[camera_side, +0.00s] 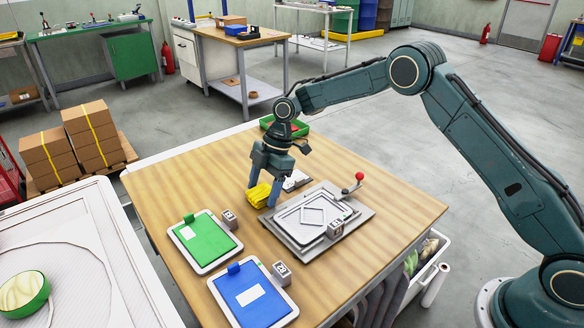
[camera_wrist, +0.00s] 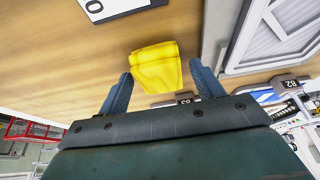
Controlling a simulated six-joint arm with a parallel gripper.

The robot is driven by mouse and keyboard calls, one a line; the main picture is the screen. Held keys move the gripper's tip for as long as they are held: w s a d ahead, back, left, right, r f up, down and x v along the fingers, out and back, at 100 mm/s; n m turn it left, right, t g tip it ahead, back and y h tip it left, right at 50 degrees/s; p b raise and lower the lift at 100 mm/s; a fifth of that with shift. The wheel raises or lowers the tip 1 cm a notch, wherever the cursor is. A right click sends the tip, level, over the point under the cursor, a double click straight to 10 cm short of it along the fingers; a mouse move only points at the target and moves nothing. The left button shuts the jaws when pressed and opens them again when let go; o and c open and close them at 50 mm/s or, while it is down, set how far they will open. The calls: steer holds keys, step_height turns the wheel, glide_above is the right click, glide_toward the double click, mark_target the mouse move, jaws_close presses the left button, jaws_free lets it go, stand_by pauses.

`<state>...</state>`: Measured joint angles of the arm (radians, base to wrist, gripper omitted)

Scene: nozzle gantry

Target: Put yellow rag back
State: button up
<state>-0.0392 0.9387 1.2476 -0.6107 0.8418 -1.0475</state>
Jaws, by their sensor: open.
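The yellow rag (camera_side: 258,195) is a small folded cloth on the wooden table, left of the grey metal fixture. In the side view my gripper (camera_side: 262,193) points down over it, with fingers around the rag's near area. In the wrist view the rag (camera_wrist: 157,68) lies between and slightly beyond the tips of my open gripper (camera_wrist: 161,69). Bare gaps show at both sides of the rag there, so the fingers are not closed on it. Whether the rag touches the far finger in the side view cannot be told.
The grey fixture (camera_side: 292,236) with a red-knobbed lever (camera_side: 358,178) stands close right of the rag. A green panel (camera_side: 203,240) and a blue panel (camera_side: 240,312) lie nearer the front. A white card (camera_side: 297,180) and a green bin (camera_side: 299,128) are behind. Wood is clear to the left.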

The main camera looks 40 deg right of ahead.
steer(key=v, duration=1.2)
steer(key=shift+r, duration=0.15)
stand_by(0.4)
steer(key=s+d+r+m+t+h, duration=0.25)
steer(key=s+r+m, duration=0.65)
steer(key=s+r, duration=0.8)
steer(key=s+d+f+m+t, duration=0.1)
steer(key=s+d+f+m, duration=0.1)
steer(key=s, duration=0.5)
steer(key=s+d+f+m+t+h, duration=0.1)
steer(key=s+m, duration=0.3)
steer(key=s, duration=0.4)
steer(key=s+d+f+m+t+h, duration=0.1)
steer(key=s+d+f+m, duration=0.1)
steer(key=s, duration=0.5)
steer(key=shift+s+d+f+m, duration=0.35)
steer(key=shift+d+m, duration=0.15)
steer(key=shift+d, duration=0.2)
